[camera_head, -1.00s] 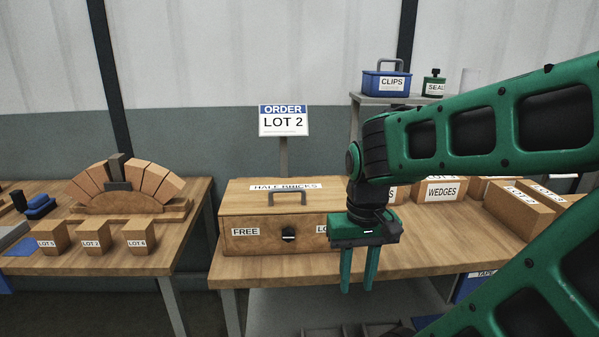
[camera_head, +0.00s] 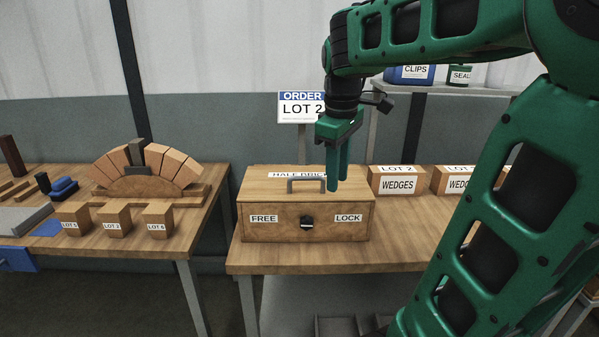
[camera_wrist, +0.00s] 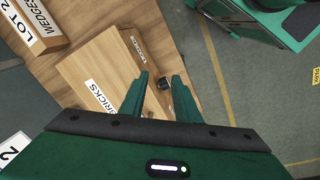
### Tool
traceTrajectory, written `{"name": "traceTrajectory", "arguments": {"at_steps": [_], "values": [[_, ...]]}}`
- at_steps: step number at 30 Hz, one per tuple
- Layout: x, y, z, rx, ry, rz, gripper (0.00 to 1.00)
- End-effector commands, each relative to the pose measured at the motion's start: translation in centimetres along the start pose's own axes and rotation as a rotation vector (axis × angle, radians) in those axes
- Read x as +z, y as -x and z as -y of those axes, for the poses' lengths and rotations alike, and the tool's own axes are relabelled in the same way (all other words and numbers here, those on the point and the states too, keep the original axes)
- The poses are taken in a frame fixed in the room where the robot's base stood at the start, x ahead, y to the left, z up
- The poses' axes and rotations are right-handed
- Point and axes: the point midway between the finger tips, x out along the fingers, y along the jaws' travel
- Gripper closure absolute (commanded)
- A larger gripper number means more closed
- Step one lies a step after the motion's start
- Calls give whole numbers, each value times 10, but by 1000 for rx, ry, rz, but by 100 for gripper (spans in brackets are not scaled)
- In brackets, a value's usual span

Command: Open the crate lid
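The wooden crate (camera_head: 290,234) stands on the table with its lid (camera_head: 262,178) closed. A grey handle (camera_head: 306,180) sits on the lid by a half-hidden HALF BRICKS label. A dark knob (camera_head: 307,222) is on the front face between the FREE and LOCK labels; which way it is turned is too small to tell. My gripper (camera_head: 337,186) points down, over or just in front of the lid, right of the handle. In the wrist view the fingers (camera_wrist: 163,88) are apart with nothing held. The lid (camera_wrist: 95,65) and knob (camera_wrist: 163,84) show there too; the handle does not.
Boxes labelled WEDGES (camera_head: 397,183) stand right of the crate. The ORDER LOT 2 sign (camera_head: 297,107) rises behind it. A shelf with a blue CLIPS box (camera_head: 409,74) is at the back right. The left table holds a brick arch (camera_head: 147,172) and small blocks. The floor is clear in front.

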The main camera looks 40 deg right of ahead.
Motion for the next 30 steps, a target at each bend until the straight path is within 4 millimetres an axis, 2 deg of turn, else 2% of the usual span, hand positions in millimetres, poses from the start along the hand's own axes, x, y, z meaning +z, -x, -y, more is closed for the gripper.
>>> {"name": "traceTrajectory", "arguments": {"at_steps": [1,3,6,10,14,20,30], "values": [[-20,12,-8,11,101,-10,71],[-44,28,-16,25,244,-22,71],[-71,44,-23,40,409,-36,71],[-92,58,-28,52,544,-48,71],[-100,60,-29,56,598,-51,71],[-102,39,-29,55,606,-51,71],[-106,-20,-30,54,604,-51,71]]}}
